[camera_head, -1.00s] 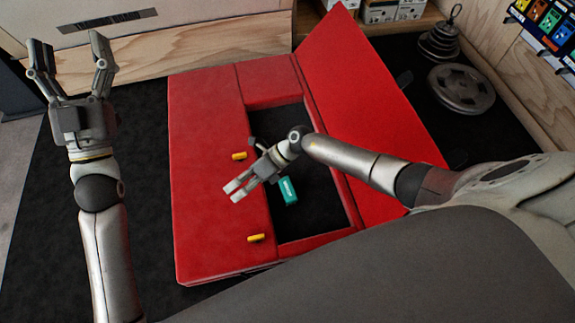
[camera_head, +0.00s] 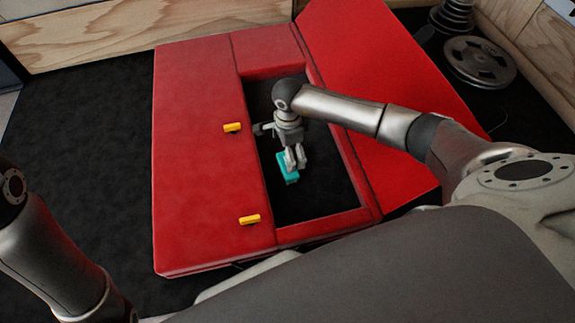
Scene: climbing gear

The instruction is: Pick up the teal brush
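The teal brush (camera_head: 286,172) lies inside the dark opening of the red case, near its left inner edge. My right gripper (camera_head: 295,163) points down into the opening, directly over the brush, and its fingertips overlap the brush's upper right part in the picture. The two fingers show close together with a narrow gap. I cannot tell whether they touch or grip the brush. My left gripper is out of the picture; only part of my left arm shows at the lower left.
The red case (camera_head: 195,150) lies on a black mat (camera_head: 85,110), with its flap (camera_head: 365,85) folded open to the right. Two yellow tabs (camera_head: 249,219) sit along the opening's left side. Weight plates (camera_head: 478,62) stand at the upper right. A wooden board (camera_head: 150,30) runs along the back.

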